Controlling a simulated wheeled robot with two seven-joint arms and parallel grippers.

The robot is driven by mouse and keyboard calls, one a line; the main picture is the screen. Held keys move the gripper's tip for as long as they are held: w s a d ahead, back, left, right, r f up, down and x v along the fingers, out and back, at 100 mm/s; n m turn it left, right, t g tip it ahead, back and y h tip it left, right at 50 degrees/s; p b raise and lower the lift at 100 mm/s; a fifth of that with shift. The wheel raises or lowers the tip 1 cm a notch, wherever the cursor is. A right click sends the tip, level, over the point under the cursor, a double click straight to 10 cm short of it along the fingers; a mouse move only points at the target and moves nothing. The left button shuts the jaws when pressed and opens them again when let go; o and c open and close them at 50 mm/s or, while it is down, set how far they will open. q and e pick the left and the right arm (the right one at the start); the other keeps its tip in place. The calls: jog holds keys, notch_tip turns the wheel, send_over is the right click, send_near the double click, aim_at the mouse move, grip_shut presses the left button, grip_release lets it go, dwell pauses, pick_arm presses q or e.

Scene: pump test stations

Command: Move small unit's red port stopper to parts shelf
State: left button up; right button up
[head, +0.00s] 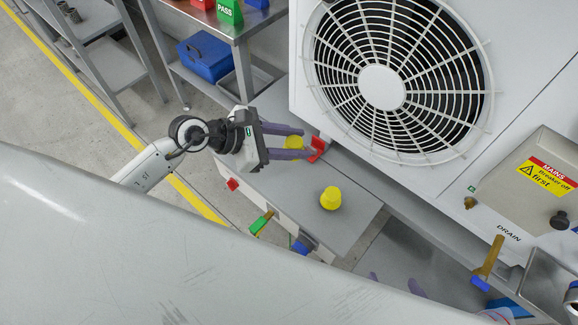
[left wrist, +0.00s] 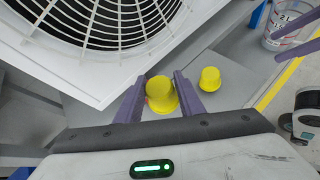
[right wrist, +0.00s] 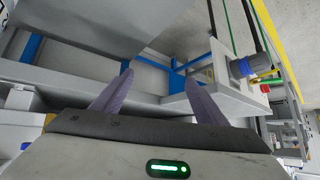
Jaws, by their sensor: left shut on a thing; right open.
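My left gripper (head: 302,143) is shut on a yellow stopper (head: 293,142), above the left part of a grey shelf-like surface (head: 352,222). The held stopper (left wrist: 162,95) also shows between the fingers in the left wrist view. A second yellow stopper (head: 330,198) stands on that surface; it also shows in the left wrist view (left wrist: 209,79). A red part (head: 317,149) is just beyond the left fingertips. I cannot tell whether the held stopper touches the surface. No red stopper is clearly seen. My right gripper (right wrist: 159,78) is open and empty.
A large white fan unit (head: 382,87) rises close behind the left gripper. Red (head: 232,184), green (head: 261,223) and blue (head: 300,246) parts stick out below the grey surface's front. A drain valve (head: 488,262) is at the right. A metal table (head: 235,28) stands at the back left.

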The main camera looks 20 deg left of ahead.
pick_arm(q)
jog(key=f+b, duration=0.1)
jog(key=f, duration=0.5)
jog(key=shift+d+f, duration=0.2)
notch_tip(320, 180, down, 3)
jog(key=shift+f+b, duration=0.1)
jog(key=shift+b, duration=0.5)
jog(key=shift+f, duration=0.3)
pick_arm(e)
jog(key=shift+w+a+f, duration=0.2)
jog(key=shift+a+f, duration=0.15)
jog(key=shift+f, duration=0.15)
pick_arm(q)
jog(key=shift+f, duration=0.15)
pick_arm(e)
jog(key=shift+f, duration=0.1)
pick_arm(q)
jog(key=o, duration=1.1)
pick_arm(e)
jog(key=shift+s+f, duration=0.1)
